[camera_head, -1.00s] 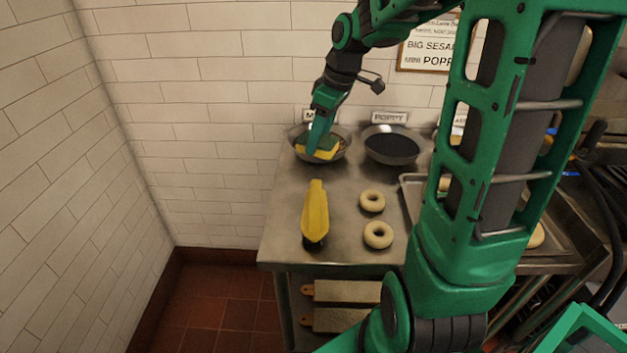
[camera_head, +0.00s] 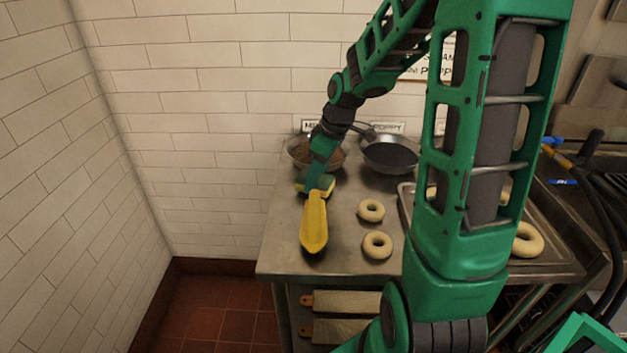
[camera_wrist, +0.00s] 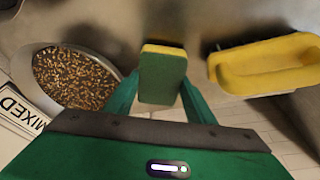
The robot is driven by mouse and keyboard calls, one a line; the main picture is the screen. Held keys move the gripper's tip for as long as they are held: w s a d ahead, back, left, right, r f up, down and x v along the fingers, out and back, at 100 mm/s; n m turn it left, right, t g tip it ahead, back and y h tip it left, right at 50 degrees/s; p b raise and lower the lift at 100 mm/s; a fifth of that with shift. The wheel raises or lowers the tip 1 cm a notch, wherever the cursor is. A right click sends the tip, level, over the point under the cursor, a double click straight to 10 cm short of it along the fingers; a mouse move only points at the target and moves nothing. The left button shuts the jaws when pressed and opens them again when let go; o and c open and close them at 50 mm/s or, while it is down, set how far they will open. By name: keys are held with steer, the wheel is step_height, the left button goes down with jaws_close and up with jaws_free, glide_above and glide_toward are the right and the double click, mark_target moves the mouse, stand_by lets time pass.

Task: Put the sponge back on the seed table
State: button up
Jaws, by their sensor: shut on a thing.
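The sponge (camera_wrist: 162,74), green with a yellow layer, sits between the two green fingers of my gripper (camera_wrist: 160,88) in the wrist view. My gripper is shut on it. The steel seed table (camera_head: 290,245) lies beneath. I cannot tell whether the sponge touches its top.
A poppy bowl (camera_head: 390,153), two bagels (camera_head: 377,245) and a tray (camera_head: 407,212) stand farther right. Bare steel lies left of the scoop.

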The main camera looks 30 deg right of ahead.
mark_target(328, 181)
steer(key=shift+f, duration=0.55)
steer(key=shift+f, duration=0.1)
steer(key=o, duration=0.7)
steer(key=v, duration=1.2)
steer(key=s+f+m, duration=0.1)
steer(key=s+m, duration=0.3)
steer(key=s, duration=0.4)
steer(key=s+f+m+g+h, duration=0.1)
steer(key=s+m, duration=0.3)
steer(key=s, duration=0.4)
steer(key=s+d+f+m+g, duration=0.1)
steer(key=s+f+m, duration=0.1)
steer(key=s+m, duration=0.3)
steer(key=shift+s+f, duration=0.1)
steer(key=shift+s, duration=1.95)
steer(key=shift+g, duration=0.3)
